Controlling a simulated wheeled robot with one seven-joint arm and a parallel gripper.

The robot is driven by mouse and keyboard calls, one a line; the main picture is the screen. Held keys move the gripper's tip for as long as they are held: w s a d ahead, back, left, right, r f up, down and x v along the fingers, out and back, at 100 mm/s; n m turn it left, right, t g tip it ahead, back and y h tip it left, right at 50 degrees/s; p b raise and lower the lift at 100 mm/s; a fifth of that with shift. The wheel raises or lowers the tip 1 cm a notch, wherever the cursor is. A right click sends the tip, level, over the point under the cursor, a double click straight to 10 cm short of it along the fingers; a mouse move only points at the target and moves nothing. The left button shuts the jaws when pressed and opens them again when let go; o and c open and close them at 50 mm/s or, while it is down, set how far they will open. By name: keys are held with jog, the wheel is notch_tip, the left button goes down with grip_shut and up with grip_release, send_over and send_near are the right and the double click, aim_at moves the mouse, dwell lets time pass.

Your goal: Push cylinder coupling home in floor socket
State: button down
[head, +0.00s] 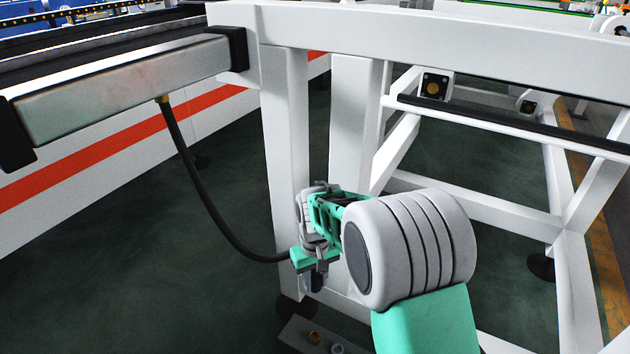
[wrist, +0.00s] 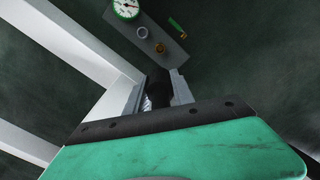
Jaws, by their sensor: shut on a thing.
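My gripper (head: 317,281) is in the middle of the head view, in front of a white frame leg. In the wrist view, its two grey fingers are shut on the dark coupling (wrist: 158,84). The coupling hangs from a black hose (head: 195,185) that runs up to the metal cylinder (head: 125,90). A floor plate (wrist: 127,31) carries a brass socket (wrist: 160,47) and a grey ring-like socket (wrist: 142,32). The coupling appears above and apart from the plate. I cannot tell which socket it lines up with.
A round gauge (wrist: 126,8) and a green part (wrist: 177,25) are by the plate. White frame legs (head: 287,150) stand close beside and behind my gripper. A white bench with an orange stripe (head: 130,135) is at left. The dark green floor (head: 150,265) at left is clear.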

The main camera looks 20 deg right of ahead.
notch_tip(320, 180, down, 20)
jog(key=b, duration=0.3)
dwell(1.2)
jog(key=shift+f+b, duration=0.3)
jog(key=shift+f, duration=2.55)
dwell(1.7)
jog(key=c, duration=1)
grip_release()
